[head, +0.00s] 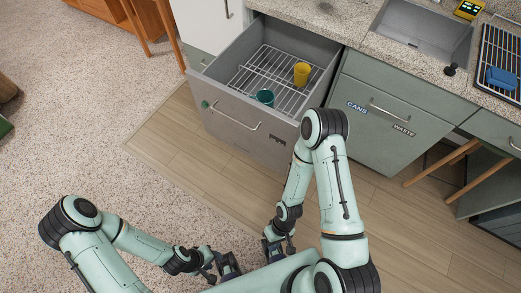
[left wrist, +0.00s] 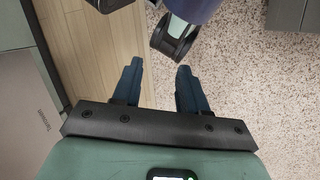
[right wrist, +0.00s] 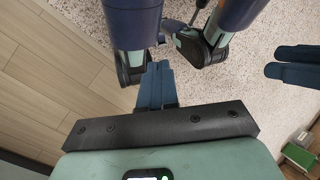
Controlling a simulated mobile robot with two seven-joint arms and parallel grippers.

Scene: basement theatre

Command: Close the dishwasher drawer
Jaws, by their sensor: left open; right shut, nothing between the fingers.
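The dishwasher drawer (head: 222,108) is pulled out from under the counter, with a grey front and a bar handle (head: 236,116). Its wire rack (head: 254,72) holds a yellow cup (head: 301,74) and a teal cup (head: 265,97). My left gripper (head: 226,268) is open and empty, low in front of the drawer and apart from it; its spread fingers show in the left wrist view (left wrist: 159,75). My right gripper (head: 272,248) is shut and empty, also well short of the drawer front; its closed fingers show in the right wrist view (right wrist: 156,72).
Green cabinets (head: 385,125) and the counter (head: 415,62) with a sink (head: 425,30) stand right of the drawer. A white cabinet door (head: 203,22) is to its left. Wood floor (head: 180,135) and carpet (head: 90,130) are clear before the drawer. A stool (head: 445,160) stands at right.

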